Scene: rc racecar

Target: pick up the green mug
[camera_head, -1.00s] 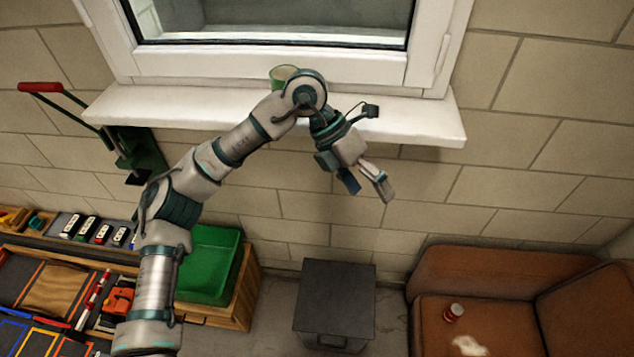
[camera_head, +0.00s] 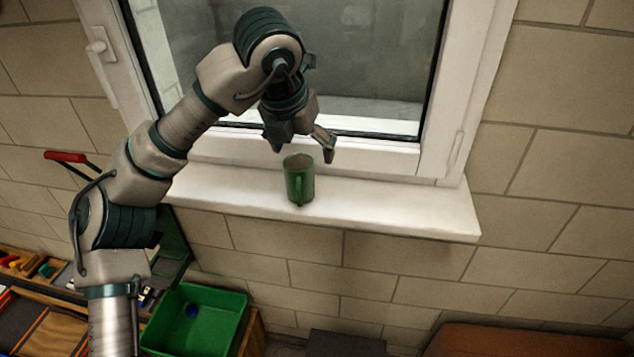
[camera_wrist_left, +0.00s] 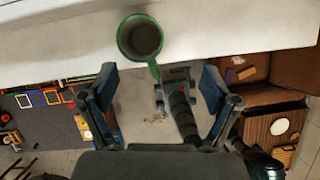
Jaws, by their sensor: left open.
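The green mug (camera_head: 300,182) stands upright on the white windowsill, its handle facing me. My left gripper (camera_head: 301,150) is open and empty just above the mug, fingers pointing down, in the head view. In the left wrist view the mug (camera_wrist_left: 140,38) is seen from above at the top, a little beyond the open fingertips of my left gripper (camera_wrist_left: 158,72). Its handle points back toward the space between the fingers. My right gripper is not in view.
The windowsill (camera_head: 400,212) is bare to the right of the mug. The window frame (camera_head: 390,157) rises close behind it. Below are a green bin (camera_head: 200,330), a dark box top (camera_head: 345,343) and a brown sofa (camera_head: 520,340). A red-handled tool (camera_head: 66,157) stands at left.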

